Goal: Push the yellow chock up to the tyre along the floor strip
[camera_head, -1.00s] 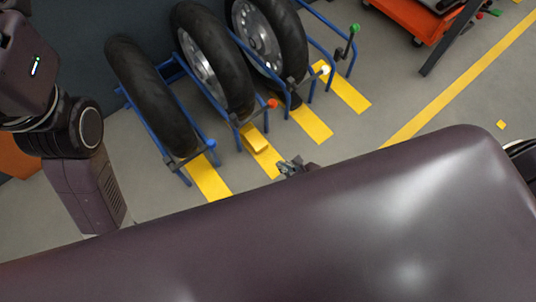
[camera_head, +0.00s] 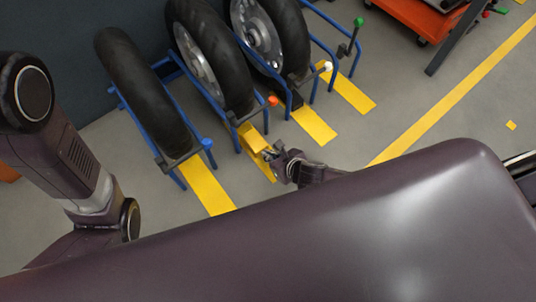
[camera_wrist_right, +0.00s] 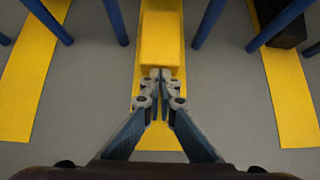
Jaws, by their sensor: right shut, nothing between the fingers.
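The yellow chock (camera_head: 252,137) lies on a yellow floor strip (camera_head: 266,170), at the front of the blue stand with the orange knob. The black tyre (camera_head: 215,62) stands in that stand behind it. In the right wrist view the chock (camera_wrist_right: 162,42) lies on its strip (camera_wrist_right: 148,138) between blue posts. My right gripper (camera_head: 270,153) is shut and empty; its fingertips (camera_wrist_right: 160,74) are at the chock's near face, and actual contact is hard to tell. My left arm shows at the left, but its gripper is not visible.
Tyres in blue stands flank it on the left (camera_head: 143,88) and right (camera_head: 272,35). A dark block (camera_wrist_right: 284,28) lies on the right-hand strip. Blue posts stand close on both sides of the chock. An orange cart (camera_head: 420,18) is at upper right. Grey floor is clear between strips.

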